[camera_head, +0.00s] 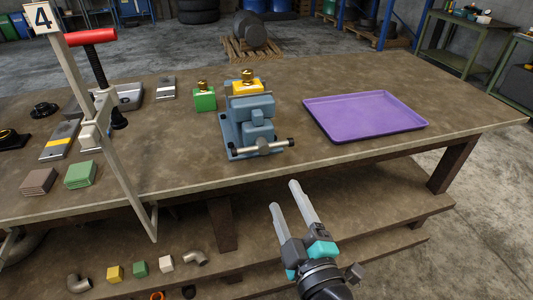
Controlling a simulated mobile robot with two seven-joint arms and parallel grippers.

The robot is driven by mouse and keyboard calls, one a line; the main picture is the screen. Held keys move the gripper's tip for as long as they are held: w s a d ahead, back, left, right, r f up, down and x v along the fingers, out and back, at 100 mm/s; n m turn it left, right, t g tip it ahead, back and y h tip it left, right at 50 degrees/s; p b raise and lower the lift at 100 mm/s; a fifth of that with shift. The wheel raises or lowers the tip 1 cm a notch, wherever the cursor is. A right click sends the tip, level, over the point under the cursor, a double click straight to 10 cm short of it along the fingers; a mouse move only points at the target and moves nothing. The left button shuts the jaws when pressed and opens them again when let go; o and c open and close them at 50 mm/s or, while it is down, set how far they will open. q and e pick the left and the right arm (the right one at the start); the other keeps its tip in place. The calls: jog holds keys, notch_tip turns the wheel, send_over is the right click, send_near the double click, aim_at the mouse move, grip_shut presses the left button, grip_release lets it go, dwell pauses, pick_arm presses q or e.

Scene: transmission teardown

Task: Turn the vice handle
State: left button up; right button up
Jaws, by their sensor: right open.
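A blue-grey vice (250,115) stands on the brown workbench, near the middle of its front edge. Its handle (263,148) is a metal bar lying roughly level across the vice's front, with a dark knob at the right end. A yellow block with a brass fitting (246,84) sits at the top of the vice, between its jaws as far as I can tell. My right gripper (284,196) is open and empty in front of the bench edge. It is below and to the right of the handle and apart from it. My left gripper does not show.
A purple tray (364,115) lies empty to the right of the vice. A red-handled clamp (97,80) and several blocks crowd the left side. The bench (470,108) is clear at far right.

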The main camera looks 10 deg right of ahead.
aim_at(266, 155)
jog(key=w, duration=0.4)
jog(key=w+p, duration=0.1)
jog(key=w, duration=0.4)
jog(key=w+p, duration=0.1)
jog(key=w, duration=0.4)
jog(key=shift+w+a, duration=0.1)
jog(key=shift+a, duration=0.15)
jog(key=shift+c, duration=0.3)
grip_shut()
dwell(0.7)
